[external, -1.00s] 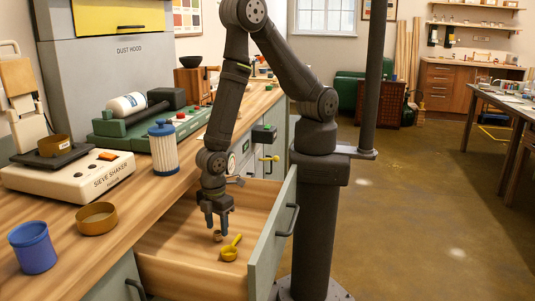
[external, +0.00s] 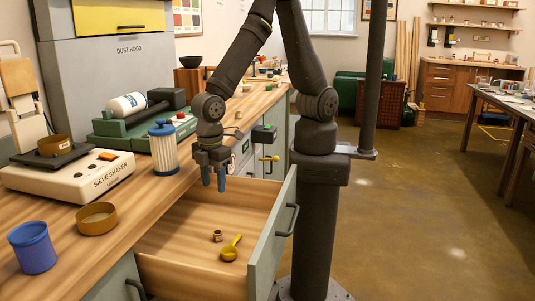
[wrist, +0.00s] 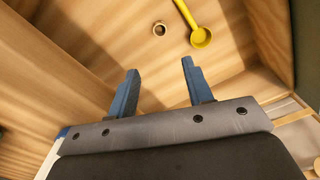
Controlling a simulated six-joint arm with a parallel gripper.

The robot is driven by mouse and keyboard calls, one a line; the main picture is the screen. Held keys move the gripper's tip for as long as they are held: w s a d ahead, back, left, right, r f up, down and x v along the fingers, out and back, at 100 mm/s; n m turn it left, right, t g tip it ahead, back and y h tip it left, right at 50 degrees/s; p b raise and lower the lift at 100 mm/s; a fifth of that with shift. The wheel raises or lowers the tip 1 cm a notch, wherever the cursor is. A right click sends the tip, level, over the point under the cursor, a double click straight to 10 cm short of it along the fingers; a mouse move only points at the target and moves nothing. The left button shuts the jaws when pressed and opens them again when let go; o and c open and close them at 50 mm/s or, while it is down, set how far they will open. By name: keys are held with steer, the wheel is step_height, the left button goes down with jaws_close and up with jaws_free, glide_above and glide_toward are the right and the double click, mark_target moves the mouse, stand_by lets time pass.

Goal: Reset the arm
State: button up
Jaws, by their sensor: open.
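My gripper (external: 214,179) is open and empty, pointing down above the back part of the open drawer (external: 165,269). In the wrist view my gripper (wrist: 157,82) shows its two blue fingers spread apart with nothing between them. A small brown ring-like piece (external: 217,236) lies on the drawer floor. A yellow scoop (external: 230,252) lies beside it. In the wrist view the small piece (wrist: 160,29) and the scoop (wrist: 201,37) lie beyond the fingertips, apart from them.
The drawer front (external: 274,238) stands pulled out beside my column. On the counter are a blue cup (external: 33,249), a brass sieve ring (external: 96,219), a sieve shaker (external: 70,178) and a blue-lidded jar (external: 163,150) close to my wrist. Open air lies above the drawer.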

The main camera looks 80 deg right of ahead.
step_height(320, 180, up, 21)
stand_by(0.5)
steer(key=shift+f, duration=0.1)
